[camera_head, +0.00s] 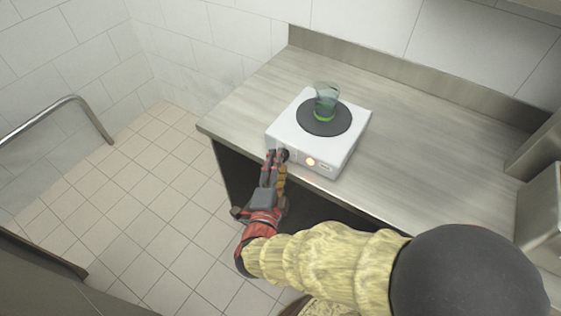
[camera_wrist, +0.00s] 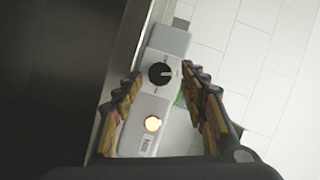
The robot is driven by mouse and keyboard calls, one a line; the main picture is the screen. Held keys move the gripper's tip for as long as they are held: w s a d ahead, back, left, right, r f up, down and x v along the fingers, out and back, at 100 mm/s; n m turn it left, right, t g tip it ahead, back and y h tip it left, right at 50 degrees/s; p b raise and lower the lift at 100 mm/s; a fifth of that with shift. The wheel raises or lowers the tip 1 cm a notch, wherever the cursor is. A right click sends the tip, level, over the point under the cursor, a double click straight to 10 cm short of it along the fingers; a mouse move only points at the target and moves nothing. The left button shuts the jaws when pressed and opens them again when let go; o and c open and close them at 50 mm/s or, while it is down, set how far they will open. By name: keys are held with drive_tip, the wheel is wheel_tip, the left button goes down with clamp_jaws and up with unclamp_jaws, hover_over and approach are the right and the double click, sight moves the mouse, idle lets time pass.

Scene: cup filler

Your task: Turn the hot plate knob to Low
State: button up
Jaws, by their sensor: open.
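The white hot plate (camera_head: 345,152) stands near the front edge of the steel counter, with a dark round heating disc (camera_head: 342,127) on top. A greenish see-through cup (camera_head: 326,100) stands upright on the disc. In the wrist view, the black knob (camera_wrist: 160,74) is on the hot plate's front face, with small dark marks around it too small to read. A lit orange lamp (camera_wrist: 152,123) is beside it. My gripper (camera_head: 276,156) is at the front left of the hot plate, near the knob. In the wrist view its open fingers (camera_wrist: 160,88) flank the front face, and the knob shows between and beyond the tips.
The steel counter (camera_head: 430,142) has bare room left and right of the hot plate, and a raised backsplash behind. Dark open space lies under the counter. Metal boxes (camera_head: 545,220) stand at the right. A metal rail (camera_head: 75,100) is at the far left.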

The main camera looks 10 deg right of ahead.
drive_tip(key=f+v, duration=0.1)
drive_tip(key=v, duration=0.5)
drive_tip(key=shift+s+r, duration=0.25)
drive_tip(key=shift+r, duration=0.2)
